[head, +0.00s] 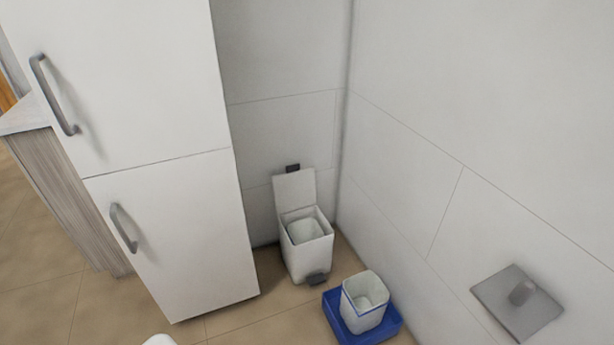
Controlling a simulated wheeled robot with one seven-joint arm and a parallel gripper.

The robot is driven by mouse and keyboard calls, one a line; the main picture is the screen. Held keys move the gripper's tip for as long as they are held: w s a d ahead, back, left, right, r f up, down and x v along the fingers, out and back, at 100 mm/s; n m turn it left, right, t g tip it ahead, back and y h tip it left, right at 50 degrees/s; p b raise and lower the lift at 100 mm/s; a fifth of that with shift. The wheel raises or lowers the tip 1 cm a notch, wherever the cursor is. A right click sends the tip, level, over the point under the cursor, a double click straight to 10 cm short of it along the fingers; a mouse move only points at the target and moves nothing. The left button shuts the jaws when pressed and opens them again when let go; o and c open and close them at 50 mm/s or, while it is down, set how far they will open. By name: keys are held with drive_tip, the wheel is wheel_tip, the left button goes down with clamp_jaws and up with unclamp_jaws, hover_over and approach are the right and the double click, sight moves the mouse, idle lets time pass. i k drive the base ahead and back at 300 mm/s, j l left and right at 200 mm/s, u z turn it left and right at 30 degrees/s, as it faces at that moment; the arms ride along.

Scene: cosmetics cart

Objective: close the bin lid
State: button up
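A white pedal bin (305,257) stands on the floor in the corner, between the tall white cabinet and the right wall. Its lid (295,190) is open and stands upright at the back of the bin, near the rear wall. A light inner bucket (304,230) shows inside the open top. A dark pedal (317,279) sits at the bin's front base. My gripper is not in view.
A blue tray (385,331) with a white open container (364,292) stands on the floor right of the bin, close in front. A tall white cabinet (180,215) stands to the left. A grey wall fixture (516,301) is on the right wall. Tiled floor (270,300) is clear before the bin.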

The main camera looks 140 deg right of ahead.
sight(294, 189)
drive_tip(key=i+z, duration=0.1)
drive_tip(key=z, duration=4.1)
drive_tip(key=k+l+z, duration=0.1)
drive_tip(key=z, duration=0.35)
drive_tip(key=l+z, duration=0.15)
drive_tip(key=z, duration=0.3)
drive_tip(key=i+l+z, duration=0.1)
drive_tip(key=i, duration=0.55)
drive_tip(key=i+j, duration=0.35)
